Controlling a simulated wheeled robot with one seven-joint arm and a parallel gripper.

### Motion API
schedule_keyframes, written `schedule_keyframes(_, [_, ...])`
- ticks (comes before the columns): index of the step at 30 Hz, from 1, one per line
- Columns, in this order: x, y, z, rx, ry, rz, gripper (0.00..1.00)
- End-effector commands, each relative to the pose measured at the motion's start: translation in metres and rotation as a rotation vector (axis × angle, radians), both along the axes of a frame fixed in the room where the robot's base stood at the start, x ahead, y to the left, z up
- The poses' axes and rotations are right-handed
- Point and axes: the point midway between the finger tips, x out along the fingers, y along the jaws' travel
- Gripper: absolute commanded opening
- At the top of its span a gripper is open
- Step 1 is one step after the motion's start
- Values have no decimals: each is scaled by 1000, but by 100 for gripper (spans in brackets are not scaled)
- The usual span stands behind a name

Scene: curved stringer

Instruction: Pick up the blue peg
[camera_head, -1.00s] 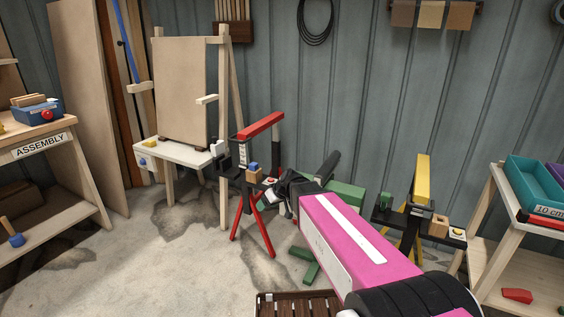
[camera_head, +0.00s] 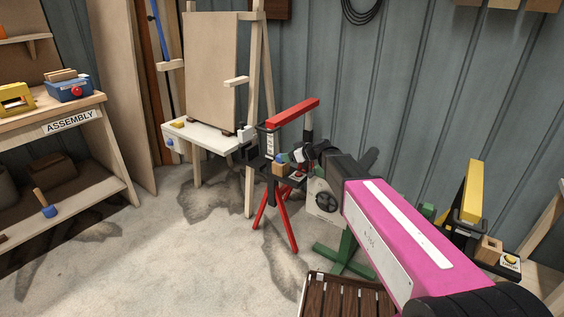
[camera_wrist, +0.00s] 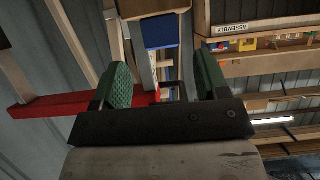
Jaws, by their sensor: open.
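The small blue peg (camera_head: 280,157) stands on top of a wooden block (camera_head: 278,169) on the red-legged stand (camera_head: 262,163) in the head view. My gripper (camera_head: 297,156) is just right of the peg, apart from it as far as I can tell; its fingertips are small and partly hidden by my wrist. In the wrist view my gripper (camera_wrist: 160,85) is open, with green pads on both fingers and nothing gripped. A blue piece that seems to be the peg (camera_wrist: 160,31) shows beyond the fingertips, between their lines.
A red bar (camera_head: 292,112) rises over the stand. A white table (camera_head: 200,138) and easel board (camera_head: 211,75) stand behind left. The ASSEMBLY bench (camera_head: 60,118) is far left. A slatted crate (camera_head: 343,297) is at the front. Floor at left centre is clear.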

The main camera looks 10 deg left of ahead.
Motion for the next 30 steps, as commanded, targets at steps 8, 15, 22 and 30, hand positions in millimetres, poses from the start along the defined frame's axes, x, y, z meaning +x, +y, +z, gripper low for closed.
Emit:
schedule_keyframes(8, [7,19,-11,-1,1,0,68])
schedule_keyframes(15, [17,45,-24,0,0,0,68])
schedule_keyframes(22, [16,46,-25,0,0,-1,68])
schedule_keyframes(30, [16,46,-25,0,0,-1,15])
